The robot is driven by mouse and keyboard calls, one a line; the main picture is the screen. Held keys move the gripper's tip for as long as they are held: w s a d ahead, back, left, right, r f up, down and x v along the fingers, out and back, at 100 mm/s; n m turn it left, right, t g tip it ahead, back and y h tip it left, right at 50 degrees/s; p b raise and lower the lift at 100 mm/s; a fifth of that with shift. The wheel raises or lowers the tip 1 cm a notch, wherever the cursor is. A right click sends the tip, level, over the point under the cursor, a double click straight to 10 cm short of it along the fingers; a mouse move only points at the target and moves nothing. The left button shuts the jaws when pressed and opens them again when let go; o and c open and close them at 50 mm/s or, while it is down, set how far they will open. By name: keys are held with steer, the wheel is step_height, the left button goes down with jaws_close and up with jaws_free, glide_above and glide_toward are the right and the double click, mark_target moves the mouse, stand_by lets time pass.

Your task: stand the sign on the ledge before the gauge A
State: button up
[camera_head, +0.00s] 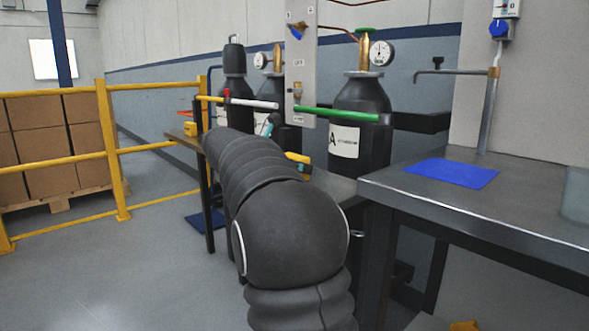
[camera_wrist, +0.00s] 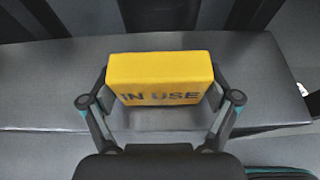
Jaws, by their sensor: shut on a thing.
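The sign is a yellow block marked "IN USE" (camera_wrist: 160,78) in the wrist view. My gripper (camera_wrist: 161,88) is shut on it, with one finger at each short end. The grey ledge (camera_wrist: 45,95) lies below the sign; I cannot tell whether they touch. In the head view a yellow piece, likely the sign (camera_head: 297,158), shows past my arm, in front of the cylinder labelled A (camera_head: 345,142). My arm hides most of my gripper there. The gauge on that cylinder, gauge A (camera_head: 382,53), has a white round dial. The ledge (camera_head: 335,185) runs before the cylinders.
A second gauge (camera_head: 260,60) and more dark cylinders (camera_head: 234,88) stand left of cylinder A. A panel (camera_head: 300,65) hangs between. A steel bench (camera_head: 480,215) with a blue mat (camera_head: 452,173) stands right. Yellow railing (camera_head: 115,150) and boxes (camera_head: 50,130) are left.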

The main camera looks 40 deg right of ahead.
steer(key=shift+f, duration=0.1)
steer(key=o, duration=0.9)
steer(key=shift+r, duration=0.25)
steer(key=p+v, duration=0.1)
steer(key=v, duration=1.1)
steer(key=shift+p, duration=0.4)
steer(key=shift+s, duration=0.1)
